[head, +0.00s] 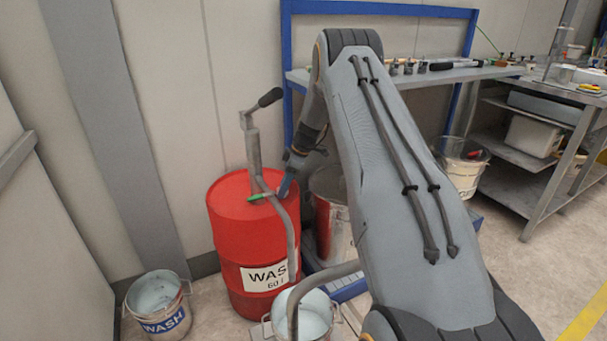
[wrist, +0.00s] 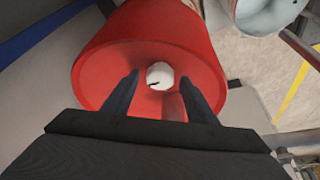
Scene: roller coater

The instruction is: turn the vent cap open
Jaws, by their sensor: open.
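The vent cap (wrist: 160,73) is a small white round piece with a dark mark, on the top of the red drum (wrist: 95,70). In the wrist view it lies between and just beyond the two fingertips of my gripper (wrist: 163,80). The jaws are apart and I see no contact with the cap. In the head view my gripper (head: 284,187) points down over the right part of the lid of the red drum (head: 228,240). The cap cannot be made out in that view.
A grey hand-crank pump (head: 252,145) stands up from the drum, close to my gripper, with a green piece (head: 262,196) beside it. A wash bucket (head: 160,310) stands left of the drum. A blue-framed bench (head: 300,75) stands behind.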

